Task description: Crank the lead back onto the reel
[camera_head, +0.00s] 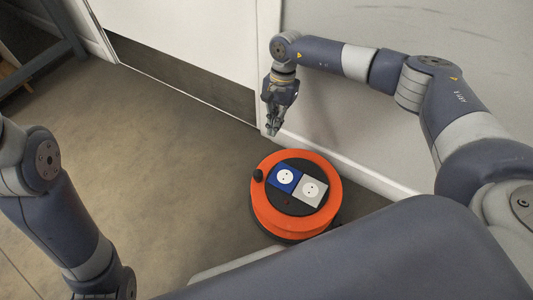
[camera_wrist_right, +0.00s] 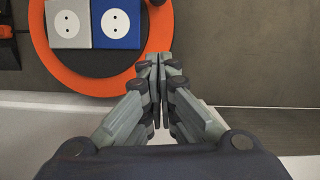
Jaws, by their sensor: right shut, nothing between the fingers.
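The cable reel (camera_head: 262,205) is an orange drum with a dark centre, lying flat on the floor by the wall. On its top are a blue socket (camera_head: 285,179) and a grey socket (camera_head: 311,190). A small black crank knob (camera_head: 258,175) stands at the reel's left rim. My right gripper (camera_head: 272,130) points down above and beyond the reel, shut and empty. In the right wrist view its closed fingertips (camera_wrist_right: 159,58) appear over the reel's orange rim (camera_wrist_right: 100,82), not visibly gripping it. My left gripper is not in view; only part of that arm shows.
A pale wall with a white skirting board (camera_head: 370,180) runs close behind the reel. A white door (camera_head: 190,40) with a dark kick plate stands at the back. The brown floor (camera_head: 170,150) left of the reel is clear. A dark frame (camera_head: 50,50) stands at the far left.

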